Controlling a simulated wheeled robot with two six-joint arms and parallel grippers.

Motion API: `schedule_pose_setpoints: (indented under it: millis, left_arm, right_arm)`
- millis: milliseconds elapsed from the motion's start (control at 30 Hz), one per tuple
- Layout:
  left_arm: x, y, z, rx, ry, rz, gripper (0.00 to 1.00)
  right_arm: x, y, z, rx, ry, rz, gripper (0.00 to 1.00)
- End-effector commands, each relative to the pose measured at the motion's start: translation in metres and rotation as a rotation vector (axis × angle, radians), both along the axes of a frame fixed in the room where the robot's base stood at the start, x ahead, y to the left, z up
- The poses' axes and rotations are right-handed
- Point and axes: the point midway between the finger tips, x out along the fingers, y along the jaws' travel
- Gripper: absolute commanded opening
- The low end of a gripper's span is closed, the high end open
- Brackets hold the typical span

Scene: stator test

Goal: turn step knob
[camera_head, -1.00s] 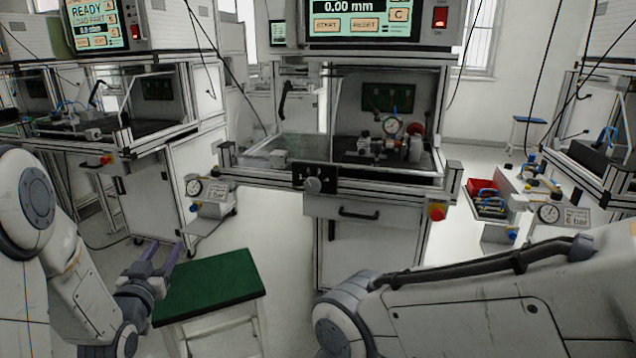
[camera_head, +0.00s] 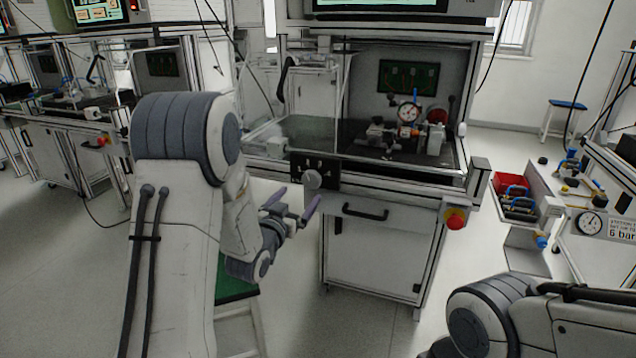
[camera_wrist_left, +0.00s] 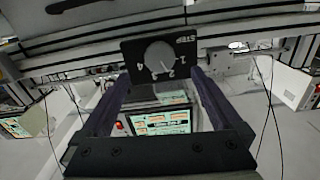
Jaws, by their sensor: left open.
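The step knob (camera_head: 312,180) is a round grey knob on a black plate (camera_head: 325,167) at the front edge of the middle test bench. In the left wrist view the knob (camera_wrist_left: 161,57) shows upside down, with the word STEP and numbers on the plate around it. My left gripper (camera_head: 294,203) is open and empty, below and to the left of the knob in the head view. In the left wrist view its two dark fingers (camera_wrist_left: 157,92) point at the plate, with the knob between their lines and apart from them. My right gripper is out of the picture; only its arm shows.
The bench (camera_head: 380,245) has a drawer handle (camera_head: 362,212) and a red emergency stop (camera_head: 455,218) right of the knob. A gauge fixture (camera_head: 408,112) stands inside. A green-topped stool (camera_head: 236,288) is partly behind my left arm. A red bin (camera_head: 512,184) stands at right.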

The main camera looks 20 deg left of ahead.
Motion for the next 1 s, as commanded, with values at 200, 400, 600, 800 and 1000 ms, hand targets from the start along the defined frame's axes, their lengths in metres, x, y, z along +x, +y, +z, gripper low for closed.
schedule_pose_setpoints:
  millis: [200, 400, 600, 800, 1000]
  left_arm:
    - [0.043, -0.002, 0.000, 0.002, -0.001, -0.001, 0.99]
    - [0.070, -0.003, 0.000, 0.000, -0.002, -0.001, 0.99]
    - [0.078, -0.004, 0.000, 0.000, 0.000, -0.001, 0.99]
    - [0.078, -0.004, 0.000, 0.000, 0.000, -0.001, 0.99]
    - [0.078, -0.004, 0.000, 0.000, 0.000, -0.001, 0.26]
  right_arm:
    - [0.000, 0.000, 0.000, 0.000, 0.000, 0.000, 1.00]
    - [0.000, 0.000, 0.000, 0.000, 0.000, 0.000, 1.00]
    - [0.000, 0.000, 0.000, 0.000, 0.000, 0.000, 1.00]
    - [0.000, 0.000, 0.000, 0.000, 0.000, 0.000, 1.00]
    - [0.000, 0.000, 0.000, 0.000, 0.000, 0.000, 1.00]
